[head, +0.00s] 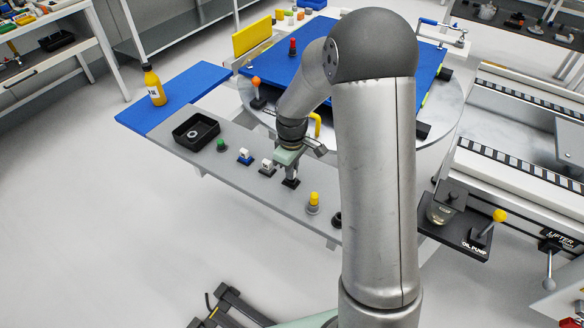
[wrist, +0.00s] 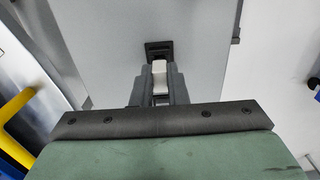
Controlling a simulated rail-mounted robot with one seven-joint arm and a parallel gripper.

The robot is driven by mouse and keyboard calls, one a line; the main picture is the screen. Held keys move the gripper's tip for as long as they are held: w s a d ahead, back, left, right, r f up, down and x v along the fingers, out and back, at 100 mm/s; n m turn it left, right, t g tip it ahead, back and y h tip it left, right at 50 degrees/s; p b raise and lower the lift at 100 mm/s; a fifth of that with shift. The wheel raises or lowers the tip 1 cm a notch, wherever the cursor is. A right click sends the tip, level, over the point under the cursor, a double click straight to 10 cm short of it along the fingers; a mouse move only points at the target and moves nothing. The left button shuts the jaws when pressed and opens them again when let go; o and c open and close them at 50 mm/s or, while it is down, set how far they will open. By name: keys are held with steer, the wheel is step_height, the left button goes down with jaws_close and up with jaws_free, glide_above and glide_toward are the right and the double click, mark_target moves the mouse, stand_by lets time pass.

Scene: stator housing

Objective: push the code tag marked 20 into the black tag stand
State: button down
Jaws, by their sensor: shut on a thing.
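My gripper (wrist: 160,70) points down over the grey bench and is shut on a small white tag (wrist: 161,84), which shows between the two fingers in the wrist view. I cannot read the tag's number. The black tag stand (wrist: 158,48) is at the fingertips, and the tag lines up with it. In the head view my gripper (head: 291,168) is right above the black stand (head: 291,183). I cannot tell how far the tag sits in the stand, as the fingers hide the joint.
Along the grey bench (head: 225,172) stand a black tray (head: 195,131), a green button (head: 221,145), a blue-and-white block (head: 245,156), another stand with a white top (head: 267,168) and a yellow knob (head: 313,203). An orange-topped lever (head: 257,91) and yellow hook (head: 315,124) are behind.

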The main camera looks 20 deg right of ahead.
steer(key=shift+f+b, duration=0.45)
steer(key=shift+f, duration=0.25)
stand_by(0.3)
steer(key=c, duration=1.1)
jaws_free()
steer(key=shift+r, duration=0.25)
steer(key=shift+r+p, duration=1.55)
steer(key=shift+r, duration=0.45)
step_height(320, 180, up, 18)
steer(key=shift+f+b, duration=0.25)
steer(key=shift+b, duration=0.05)
